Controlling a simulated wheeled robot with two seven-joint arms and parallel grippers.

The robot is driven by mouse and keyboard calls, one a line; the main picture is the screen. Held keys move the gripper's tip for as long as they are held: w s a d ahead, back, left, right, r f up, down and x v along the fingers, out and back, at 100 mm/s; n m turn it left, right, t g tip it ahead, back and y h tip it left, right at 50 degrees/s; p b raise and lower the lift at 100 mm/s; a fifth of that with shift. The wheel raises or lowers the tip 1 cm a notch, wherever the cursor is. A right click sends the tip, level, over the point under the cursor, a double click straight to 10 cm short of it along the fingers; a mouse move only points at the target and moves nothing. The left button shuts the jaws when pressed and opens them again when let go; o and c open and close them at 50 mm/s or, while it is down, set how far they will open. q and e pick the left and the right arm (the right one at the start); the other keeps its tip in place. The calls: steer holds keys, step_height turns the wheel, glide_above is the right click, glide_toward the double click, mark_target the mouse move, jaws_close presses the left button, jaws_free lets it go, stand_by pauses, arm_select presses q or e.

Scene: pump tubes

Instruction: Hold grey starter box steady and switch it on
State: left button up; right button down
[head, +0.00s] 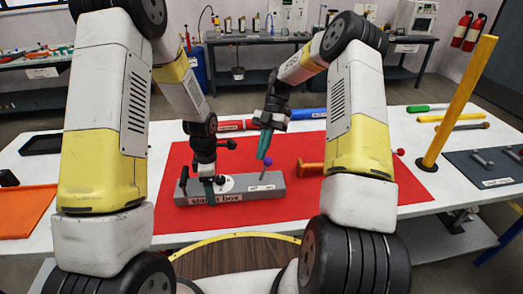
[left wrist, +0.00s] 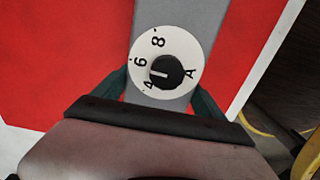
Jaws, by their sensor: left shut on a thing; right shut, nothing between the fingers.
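The grey starter box (head: 240,191) lies on the red mat (head: 300,220), its name label facing me. My left gripper (head: 214,184) is shut across the box's width. In the left wrist view its teal fingers (left wrist: 158,98) sit on both sides of the box (left wrist: 160,115), beside a white dial (left wrist: 180,47) with a black knob (left wrist: 167,72). A thin lever with a purple ball (head: 267,161) rises from the box's right part. My right gripper (head: 262,154) is shut and empty, its teal tips pointing down just left of the ball; I cannot tell whether they touch it.
An orange handle-like part (head: 311,166) is right of the box. A tall yellow post (head: 458,100) stands on the table at right. A dark tray (head: 42,143) and an orange mat (head: 25,212) lie at left. The red mat in front of the box is clear.

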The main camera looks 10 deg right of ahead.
steer(key=shift+w+a, duration=0.1)
steer(key=shift+a, duration=0.1)
steer(key=w+d+r, duration=0.4)
steer(key=w+r, duration=0.2)
steer(key=w, duration=0.3)
steer(key=shift+r, duration=0.25)
stand_by(0.5)
steer(key=s+a+r+n+h, duration=0.3)
steer(key=a+r+n+h, duration=0.2)
steer(key=a+r, duration=0.15)
steer(key=s+d+f+t, duration=0.1)
steer(key=s+d+f, duration=0.1)
steer(key=s+f, duration=0.5)
steer(key=shift+s+d+f, duration=0.25)
steer(key=shift+d+f, duration=0.15)
steer(key=shift+f, duration=1.4)
